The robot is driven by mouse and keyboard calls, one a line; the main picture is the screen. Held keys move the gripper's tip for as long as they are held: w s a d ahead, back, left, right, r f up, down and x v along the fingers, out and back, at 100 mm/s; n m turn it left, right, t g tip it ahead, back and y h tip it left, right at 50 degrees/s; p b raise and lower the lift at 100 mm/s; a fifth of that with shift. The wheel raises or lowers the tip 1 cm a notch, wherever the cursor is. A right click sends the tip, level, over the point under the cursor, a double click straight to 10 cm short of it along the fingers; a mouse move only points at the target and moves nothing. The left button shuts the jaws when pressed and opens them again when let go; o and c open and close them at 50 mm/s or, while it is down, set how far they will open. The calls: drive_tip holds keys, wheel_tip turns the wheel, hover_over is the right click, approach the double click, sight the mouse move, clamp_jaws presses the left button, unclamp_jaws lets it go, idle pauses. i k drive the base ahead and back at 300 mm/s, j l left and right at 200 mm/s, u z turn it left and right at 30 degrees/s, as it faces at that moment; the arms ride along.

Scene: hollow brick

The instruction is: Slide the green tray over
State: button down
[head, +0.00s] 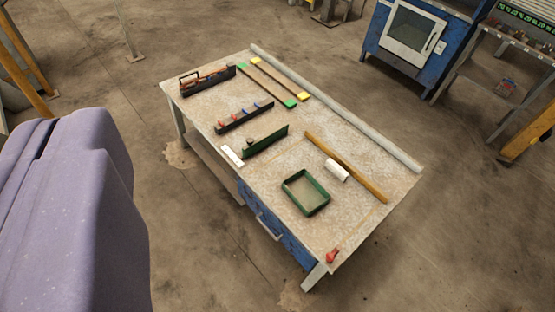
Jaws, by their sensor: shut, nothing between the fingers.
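The green tray (305,193) is a shallow, open rectangular tray with dark green walls. It lies on the near right part of the workbench top (230,110), close to the front edge above the blue drawer. It looks empty. The fingers of my gripper do not show in the head view; only a large purple-grey part, apparently mine, fills the lower left, well apart from the bench.
A wooden bar (346,167) and a white cylinder (337,170) lie behind the tray. A red object (333,256) sits at the near right corner. A green upright strip (265,142) stands to the left. Open floor (200,255) surrounds the bench.

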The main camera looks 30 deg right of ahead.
sight(303, 189)
drive_tip(key=z, duration=0.5)
drive_tip(key=i+j+z, duration=0.15)
drive_tip(key=z, duration=0.2)
drive_tip(key=i+j+z, duration=0.2)
drive_tip(key=z, duration=0.15)
drive_tip(key=i+j+z, duration=0.3)
drive_tip(key=i+j, duration=0.1)
drive_tip(key=j, duration=0.2)
drive_tip(key=i+j+z, duration=0.1)
drive_tip(key=j, duration=0.2)
drive_tip(key=i+j+z, duration=0.1)
drive_tip(key=j, duration=0.25)
drive_tip(key=i+j, duration=0.15)
drive_tip(key=j, duration=0.15)
